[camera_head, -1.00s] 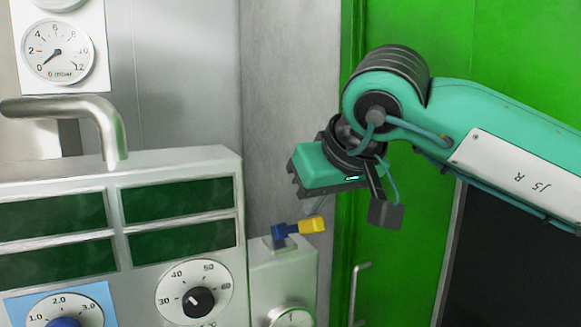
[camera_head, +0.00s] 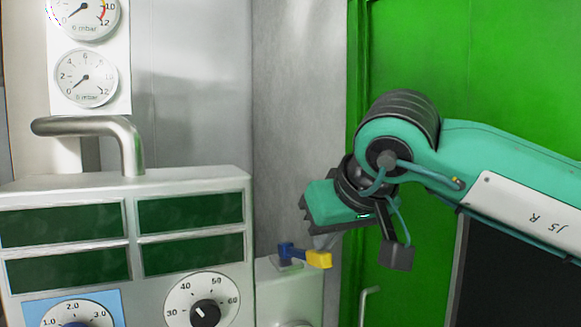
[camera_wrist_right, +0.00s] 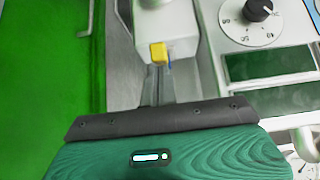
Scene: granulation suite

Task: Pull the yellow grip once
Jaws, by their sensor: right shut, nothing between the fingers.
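The yellow grip (camera_head: 319,259) is the end of a short blue lever (camera_head: 288,250) on a pale box. In the head view it points right and slightly down. In the wrist view the yellow grip (camera_wrist_right: 158,53) is just beyond my fingertips. My right gripper (camera_head: 323,243) is directly above the grip in the head view. Its fingers (camera_wrist_right: 159,72) are shut with nothing between them. They are very close to the grip; I cannot tell whether they touch it. My left gripper is not in view.
A control panel (camera_head: 190,183) with dark green displays and dials stands at left. A bent metal pipe (camera_head: 90,126) and pressure gauges (camera_head: 86,77) are above it. The lever's pale box (camera_head: 290,292) is beside the panel. A green door (camera_head: 500,60) is behind my right arm.

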